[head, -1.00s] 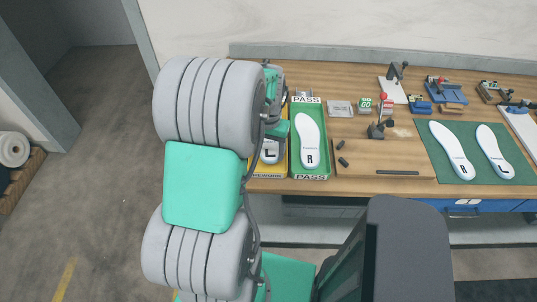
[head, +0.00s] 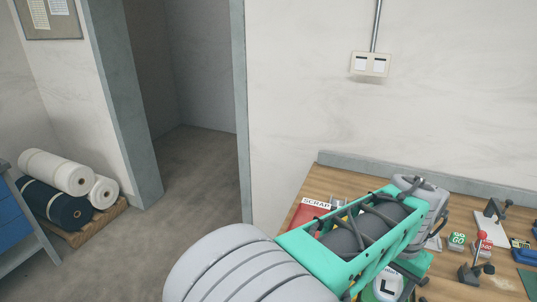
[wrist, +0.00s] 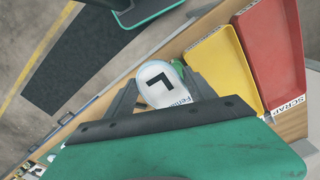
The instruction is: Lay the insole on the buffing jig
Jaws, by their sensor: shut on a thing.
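My gripper (wrist: 161,80) is shut on a white insole (wrist: 160,92) marked with a black L. In the wrist view the insole sits between the two dark fingers, and part of it is hidden by the gripper body. In the head view the insole (head: 387,286) shows in part at the bottom, below my green and grey arm. I cannot pick out the buffing jig for certain in the current views.
A red SCRAP tray (wrist: 268,55) and a yellow tray (wrist: 222,72) lie at the bench edge beside my gripper. A dark clamp with a red knob (head: 482,236) and a small GO block (head: 456,242) stand on the bench. Fabric rolls (head: 57,172) lie at far left.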

